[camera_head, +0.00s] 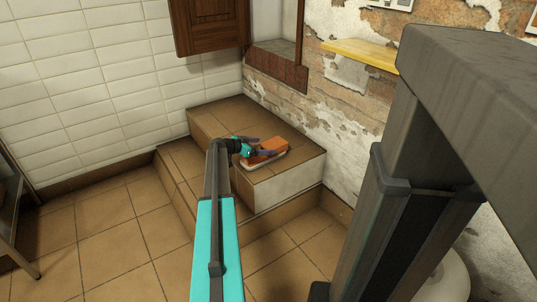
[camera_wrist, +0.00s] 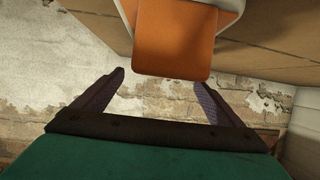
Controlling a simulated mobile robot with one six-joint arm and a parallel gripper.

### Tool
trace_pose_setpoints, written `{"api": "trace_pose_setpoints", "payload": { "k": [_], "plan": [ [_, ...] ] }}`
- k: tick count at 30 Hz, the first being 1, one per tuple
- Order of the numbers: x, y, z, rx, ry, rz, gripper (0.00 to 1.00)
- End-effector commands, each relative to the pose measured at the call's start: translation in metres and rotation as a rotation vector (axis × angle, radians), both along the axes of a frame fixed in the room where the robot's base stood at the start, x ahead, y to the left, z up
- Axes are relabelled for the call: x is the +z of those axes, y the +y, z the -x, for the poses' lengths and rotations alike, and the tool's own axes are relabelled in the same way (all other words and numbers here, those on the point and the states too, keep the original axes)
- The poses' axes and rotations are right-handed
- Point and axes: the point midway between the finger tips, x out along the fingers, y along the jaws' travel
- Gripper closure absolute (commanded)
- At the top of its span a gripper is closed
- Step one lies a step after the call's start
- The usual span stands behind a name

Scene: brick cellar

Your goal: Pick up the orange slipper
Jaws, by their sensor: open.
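The orange slipper (camera_head: 272,146) lies on the tiled top of a raised corner ledge, with a pale sole edge showing. My gripper (camera_head: 262,147) is at the slipper, its dark fingers close around the slipper's left part in the head view. In the wrist view, the slipper's flat orange end (camera_wrist: 172,45) comes in from the top. My gripper's two purple fingers (camera_wrist: 160,80) are spread apart there, with the slipper's near end at the tips. The right fingertip is close to the orange edge; I cannot tell whether it touches. Nothing is gripped.
The tiled ledge (camera_head: 217,117) steps down to a lower tiled step (camera_head: 184,160) and the floor. A peeling brick wall stands behind and right, with a yellow shelf (camera_head: 360,53). A dark wooden cabinet (camera_head: 208,25) hangs above.

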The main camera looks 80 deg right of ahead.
Motion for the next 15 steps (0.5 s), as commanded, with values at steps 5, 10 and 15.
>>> {"api": "trace_pose_setpoints", "payload": {
  "k": [5,10,15],
  "plan": [
    [-0.011,-0.013,0.013,-0.001,0.000,0.000,0.09],
    [-0.018,-0.026,0.025,-0.001,0.000,0.000,0.09],
    [-0.020,-0.031,0.030,0.000,0.000,0.000,0.09]
  ]
}}
